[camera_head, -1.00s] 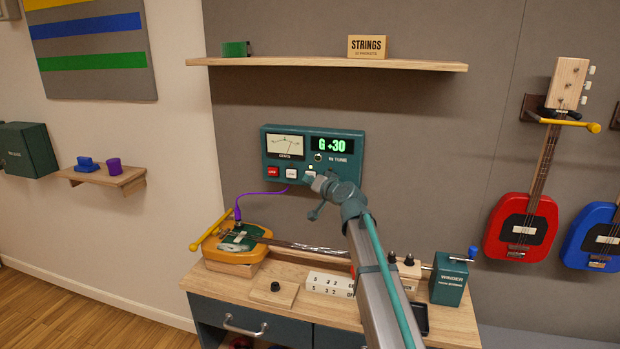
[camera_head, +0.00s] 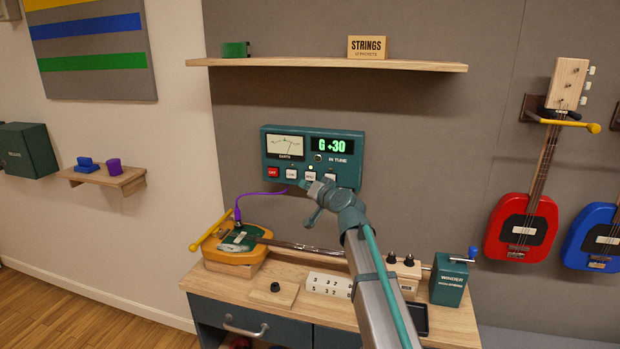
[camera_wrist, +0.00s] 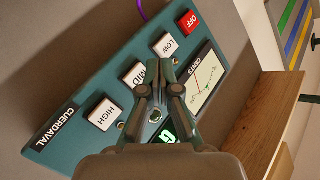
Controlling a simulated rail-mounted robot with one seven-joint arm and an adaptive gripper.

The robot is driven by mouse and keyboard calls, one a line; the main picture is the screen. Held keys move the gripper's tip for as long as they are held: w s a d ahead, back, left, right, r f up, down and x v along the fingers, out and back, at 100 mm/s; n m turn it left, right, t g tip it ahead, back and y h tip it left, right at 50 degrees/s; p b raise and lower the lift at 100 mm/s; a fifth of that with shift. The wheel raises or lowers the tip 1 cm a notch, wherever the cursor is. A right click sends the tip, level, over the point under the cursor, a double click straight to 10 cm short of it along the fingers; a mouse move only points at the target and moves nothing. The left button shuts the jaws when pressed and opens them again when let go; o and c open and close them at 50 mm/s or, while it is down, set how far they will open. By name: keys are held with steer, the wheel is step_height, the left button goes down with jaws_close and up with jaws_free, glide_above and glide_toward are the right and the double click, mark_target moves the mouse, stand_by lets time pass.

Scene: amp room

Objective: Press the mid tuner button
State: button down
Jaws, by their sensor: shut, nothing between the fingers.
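The teal tuner box (camera_head: 348,172) is on the grey wall, with a needle meter and a display reading G +30. The white mid button (camera_head: 310,175) is in its button row. In the wrist view the MID button (camera_wrist: 133,75) is partly covered by my gripper (camera_wrist: 158,68). The fingers are together and empty, their tips beside MID on its LOW side. Contact cannot be told. In the head view my gripper (camera_head: 304,185) is just below the mid button.
The red OFF button (camera_wrist: 189,20), LOW button (camera_wrist: 166,44) and HIGH button (camera_wrist: 104,114) flank MID. A purple cable (camera_head: 262,194) runs from the tuner to a yellow and green instrument (camera_head: 240,243) on the bench below. A wooden shelf (camera_head: 330,64) is above.

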steer(key=shift+s+a, duration=0.25)
steer(key=shift+s, duration=0.95)
